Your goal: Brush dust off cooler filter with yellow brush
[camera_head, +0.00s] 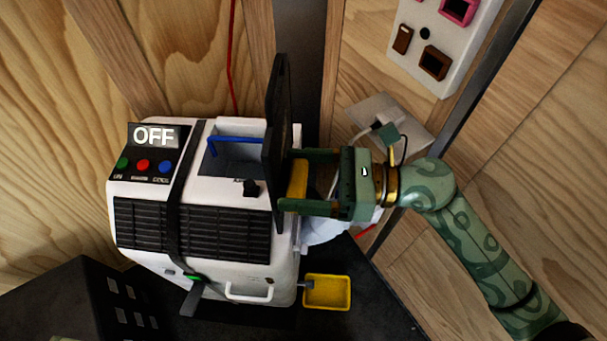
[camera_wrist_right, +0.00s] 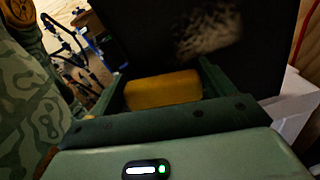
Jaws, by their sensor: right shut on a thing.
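The cooler (camera_head: 150,205) is a white box with black vents, coloured buttons and an "OFF" display. The cooler filter (camera_head: 279,110) is a thin dark panel standing upright at the cooler's right side. In the right wrist view its dark face (camera_wrist_right: 130,40) carries a pale dust patch (camera_wrist_right: 208,30). My right gripper (camera_head: 288,180) is shut on the yellow brush (camera_head: 298,178), right of the filter and facing it. The brush (camera_wrist_right: 163,90) lies between the fingers in the wrist view, below the dust patch. Its bristles are hidden, so I cannot tell whether it touches the filter. My left gripper is out of view.
A yellow tray (camera_head: 327,293) sits low at the cooler's right front. A black strap (camera_head: 180,190) crosses the cooler. A wall outlet (camera_head: 390,120) with a plugged cable is behind my right gripper. A white switch panel (camera_head: 440,45) hangs above. Wooden walls stand close behind.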

